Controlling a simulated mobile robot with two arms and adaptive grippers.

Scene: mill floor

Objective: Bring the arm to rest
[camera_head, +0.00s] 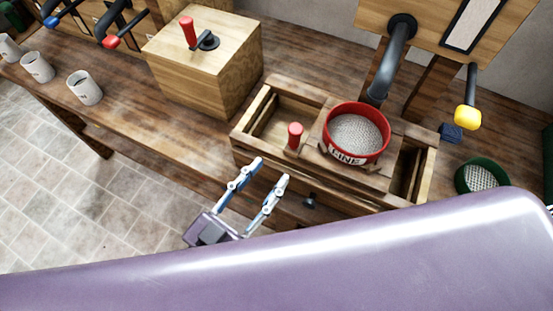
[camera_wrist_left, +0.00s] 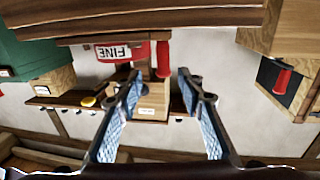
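My left gripper (camera_head: 271,173) is open and empty, its two blue-grey fingers spread apart. It hangs in front of the wooden sieve box (camera_head: 240,145), over its near edge in the head view. The fingers also show in the left wrist view (camera_wrist_left: 159,76), with nothing between them. A red sieve (camera_head: 328,131) labelled FINE sits in the wooden box, beside an upright red handle (camera_head: 295,136). The sieve's label shows upside down in the left wrist view (camera_wrist_left: 118,52). My right gripper is not in view.
A wooden box with a red-handled crank (camera_head: 188,32) stands left of the sieve box. Several white mugs (camera_head: 85,88) stand on the bench at left. A grey spout (camera_head: 392,60) hangs above the sieve. A green sieve (camera_head: 470,186) lies at right. The tiled floor (camera_head: 60,190) is clear.

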